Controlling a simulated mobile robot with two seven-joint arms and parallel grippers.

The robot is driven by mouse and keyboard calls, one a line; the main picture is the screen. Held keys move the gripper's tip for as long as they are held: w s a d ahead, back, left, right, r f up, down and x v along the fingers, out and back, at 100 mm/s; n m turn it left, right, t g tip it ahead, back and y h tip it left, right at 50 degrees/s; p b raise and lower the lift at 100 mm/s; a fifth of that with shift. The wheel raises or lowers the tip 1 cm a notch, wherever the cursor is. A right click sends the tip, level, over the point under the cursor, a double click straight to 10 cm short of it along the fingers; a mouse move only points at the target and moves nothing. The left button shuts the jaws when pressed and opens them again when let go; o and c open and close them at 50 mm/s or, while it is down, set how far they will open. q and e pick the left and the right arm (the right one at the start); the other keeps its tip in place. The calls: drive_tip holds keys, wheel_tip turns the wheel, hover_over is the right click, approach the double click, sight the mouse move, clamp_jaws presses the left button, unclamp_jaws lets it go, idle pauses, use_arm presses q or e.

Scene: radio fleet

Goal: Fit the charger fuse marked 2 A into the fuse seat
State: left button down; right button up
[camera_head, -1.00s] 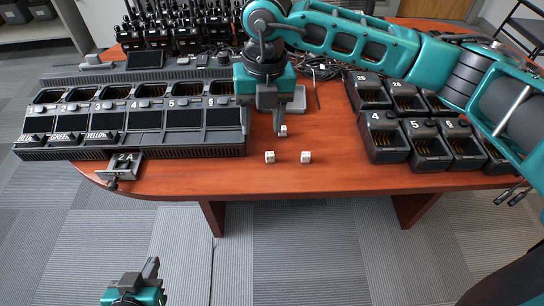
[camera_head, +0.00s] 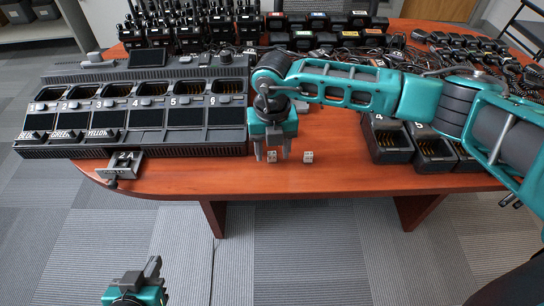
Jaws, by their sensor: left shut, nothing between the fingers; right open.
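Two small white blocks, the fuses, lie on the red-brown table: one fuse (camera_head: 271,157) shows between or just behind my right gripper's fingers, the other fuse (camera_head: 308,157) lies just right of them. Their markings are too small to read. My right gripper (camera_head: 272,152) is open and points down, low over the table. A third fuse, visible earlier, is hidden now, likely behind this gripper. A grey bracket (camera_head: 121,168), seemingly the fuse seat, sticks out from the charger's front left, with a mark like 2 A. My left gripper (camera_head: 150,270) is shut and empty, low in front of the table.
The multi-bay charger (camera_head: 140,149), with numbered bays, fills the table's left (camera_head: 220,178). Dark single chargers (camera_head: 388,152) stand at the right, partly behind my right arm. Radios (camera_head: 190,35), batteries and cables crowd the back. The table's front middle strip is clear.

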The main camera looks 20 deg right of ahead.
drive_tip(key=shift+f, duration=0.35)
clamp_jaws()
